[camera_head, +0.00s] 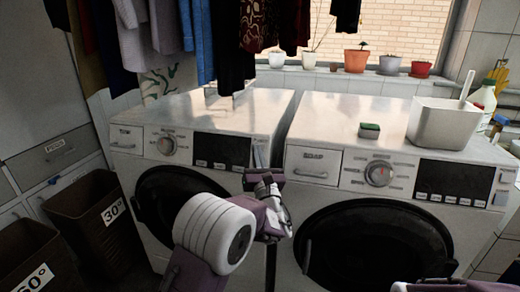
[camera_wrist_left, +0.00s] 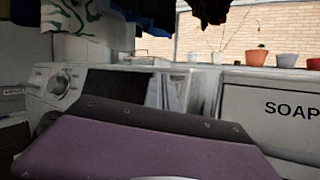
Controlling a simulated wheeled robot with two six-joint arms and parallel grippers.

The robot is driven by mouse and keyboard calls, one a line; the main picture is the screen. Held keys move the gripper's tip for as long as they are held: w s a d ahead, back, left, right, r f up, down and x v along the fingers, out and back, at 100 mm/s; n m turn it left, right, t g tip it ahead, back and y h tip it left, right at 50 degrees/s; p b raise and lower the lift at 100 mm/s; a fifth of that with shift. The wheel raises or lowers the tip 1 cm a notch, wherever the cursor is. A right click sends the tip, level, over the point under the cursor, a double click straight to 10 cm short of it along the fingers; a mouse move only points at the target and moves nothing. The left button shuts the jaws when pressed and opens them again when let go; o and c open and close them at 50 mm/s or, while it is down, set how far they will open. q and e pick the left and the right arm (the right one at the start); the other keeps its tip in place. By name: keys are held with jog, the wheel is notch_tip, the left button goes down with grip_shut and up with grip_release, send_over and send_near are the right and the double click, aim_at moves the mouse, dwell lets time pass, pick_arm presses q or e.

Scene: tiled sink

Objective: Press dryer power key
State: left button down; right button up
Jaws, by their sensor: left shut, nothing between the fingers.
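Two white front-loading machines stand side by side, the left machine (camera_head: 205,110) and the right machine (camera_head: 330,120); which is the dryer I cannot tell. The left machine has a dial (camera_head: 167,145), a dark display (camera_head: 220,151) and light keys (camera_head: 261,154) at its right end. The right machine has a dial (camera_head: 378,174), a display (camera_head: 453,184) and keys at its right end (camera_head: 503,186). My left gripper (camera_head: 264,180) is shut and empty, just in front of the left machine's right end, below its keys. The keys also show in the left wrist view (camera_wrist_left: 169,91).
A green sponge (camera_head: 369,131) and a white tub (camera_head: 444,123) sit on the right machine. Clothes (camera_head: 205,40) hang above the left machine. Brown baskets (camera_head: 95,218) stand at left. My right arm barely shows at the bottom right edge.

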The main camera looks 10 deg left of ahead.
pick_arm(q)
jog(key=s, duration=0.1)
jog(key=s+r, duration=0.1)
jog(key=s, duration=0.2)
jog(key=shift+s+r, duration=0.25)
jog(key=shift+r, duration=0.05)
